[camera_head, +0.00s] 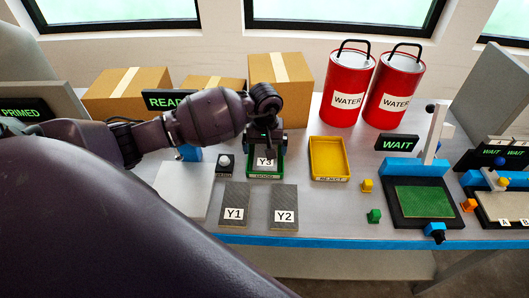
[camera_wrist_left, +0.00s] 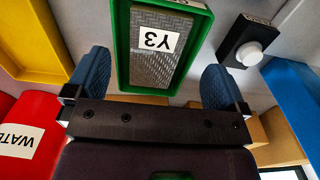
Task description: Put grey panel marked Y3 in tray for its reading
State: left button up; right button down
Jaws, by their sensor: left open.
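The grey panel marked Y3 (camera_head: 265,162) lies inside the green tray (camera_head: 251,176), whose front label seems to read GOOD. In the left wrist view the panel (camera_wrist_left: 165,67) lies within the walls of the green tray (camera_wrist_left: 123,40). My left gripper (camera_head: 266,147) is over the tray. In its wrist view the blue fingers (camera_wrist_left: 157,82) are spread wide with nothing between them, apart from the panel. The yellow tray (camera_head: 329,178), with a label that seems to read REJECT, stands empty to the right. My right gripper is not in view.
Grey panels Y1 (camera_head: 234,199) and Y2 (camera_head: 284,202) lie in front. A black box with a white button (camera_head: 225,162) stands left of the green tray. A display starting READ (camera_head: 164,100) is partly covered by my arm. Red water cans (camera_head: 347,85) and cardboard boxes stand behind.

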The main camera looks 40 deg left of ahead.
pick_arm(q)
notch_tip(320, 180, up, 8)
jog(key=p, duration=0.2)
jog(key=shift+p, duration=0.35)
jog(key=shift+f, duration=0.15)
